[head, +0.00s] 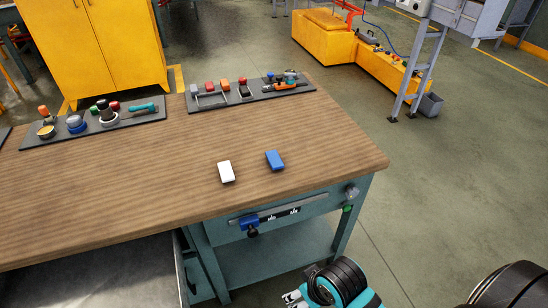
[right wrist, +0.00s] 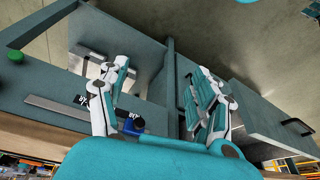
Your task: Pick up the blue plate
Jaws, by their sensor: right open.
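The blue plate (head: 275,160), a small rounded block, lies flat on the wooden workbench (head: 120,205) near its right front part. A similar white plate (head: 226,172) lies just left of it, apart from it. My right gripper (head: 292,298) shows at the bottom of the head view, in front of the bench and well away from the blue plate. In the right wrist view the right gripper (right wrist: 160,85) has its fingers apart with nothing between them, facing the bench's teal frame. The blue plate is not seen there. My left gripper is not in view.
Two dark tool trays, one at the back (head: 220,101) and one at the left (head: 90,128), hold several tools. The tabletop around the plates is clear. A yellow cabinet (head: 100,45) stands behind.

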